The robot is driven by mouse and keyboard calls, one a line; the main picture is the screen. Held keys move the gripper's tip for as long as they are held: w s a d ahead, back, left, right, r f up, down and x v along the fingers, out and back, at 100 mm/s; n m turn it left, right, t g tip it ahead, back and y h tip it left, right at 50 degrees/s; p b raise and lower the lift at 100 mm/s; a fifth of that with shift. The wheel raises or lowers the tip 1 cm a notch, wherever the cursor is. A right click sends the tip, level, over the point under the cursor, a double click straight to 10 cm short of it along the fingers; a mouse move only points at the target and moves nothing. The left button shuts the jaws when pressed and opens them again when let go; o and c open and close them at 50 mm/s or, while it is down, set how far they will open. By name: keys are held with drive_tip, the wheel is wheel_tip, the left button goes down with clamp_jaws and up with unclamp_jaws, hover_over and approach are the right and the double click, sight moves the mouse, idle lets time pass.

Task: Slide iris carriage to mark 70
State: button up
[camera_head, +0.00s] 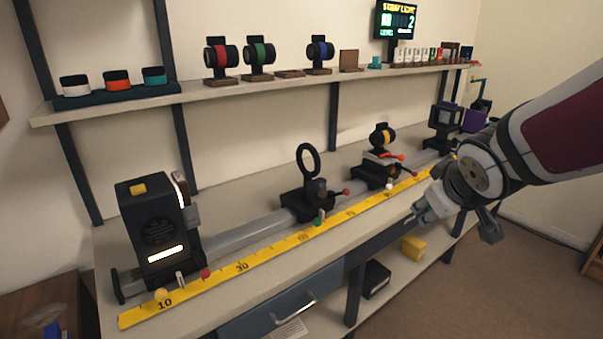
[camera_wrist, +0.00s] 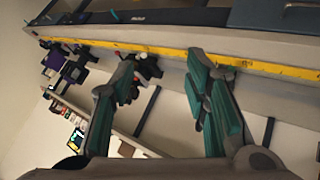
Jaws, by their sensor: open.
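A bench rail (camera_head: 240,236) carries several black carriages beside a yellow scale (camera_head: 268,255). A carriage with a thin black ring (camera_head: 308,160) and a red-tipped lever stands mid-rail, close to the scale's middle. Farther right, a carriage with a yellow-banded barrel (camera_head: 382,137) has red-tipped levers. I cannot tell for sure which is the iris carriage, and the 70 number is not readable. My gripper (camera_head: 428,207) is open and empty, over the bench's front edge to the right of both. In the wrist view its spread fingers (camera_wrist: 163,68) straddle part of a carriage in the background.
A black lamp housing (camera_head: 150,230) stands at the rail's left end. A black frame mount (camera_head: 445,120) and a purple block (camera_head: 474,121) are at the far right. A shelf (camera_head: 290,80) with lenses runs behind. Colored pegs stand along the scale; a drawer (camera_head: 280,305) is below.

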drive_tip(key=w+f+n+t+y+b, duration=0.1)
drive_tip(key=w+f+n+y+b, duration=0.15)
drive_tip(key=w+f, duration=0.5)
drive_tip(key=n+t+y+b, duration=0.2)
drive_tip(key=n+y+b, duration=0.3)
drive_tip(key=y+b, duration=0.65)
approach(317, 222)
drive_tip(key=shift+y, duration=0.7)
drive_tip(key=x, duration=0.3)
drive_tip(key=f+b+x, duration=0.1)
drive_tip(key=x, duration=0.3)
drive_tip(key=w+d+x, duration=0.1)
drive_tip(key=x, duration=0.2)
drive_tip(key=shift+w+a+f, duration=0.25)
drive_tip(key=shift+a+f, duration=0.1)
drive_tip(key=shift+f, duration=0.05)
clamp_jaws()
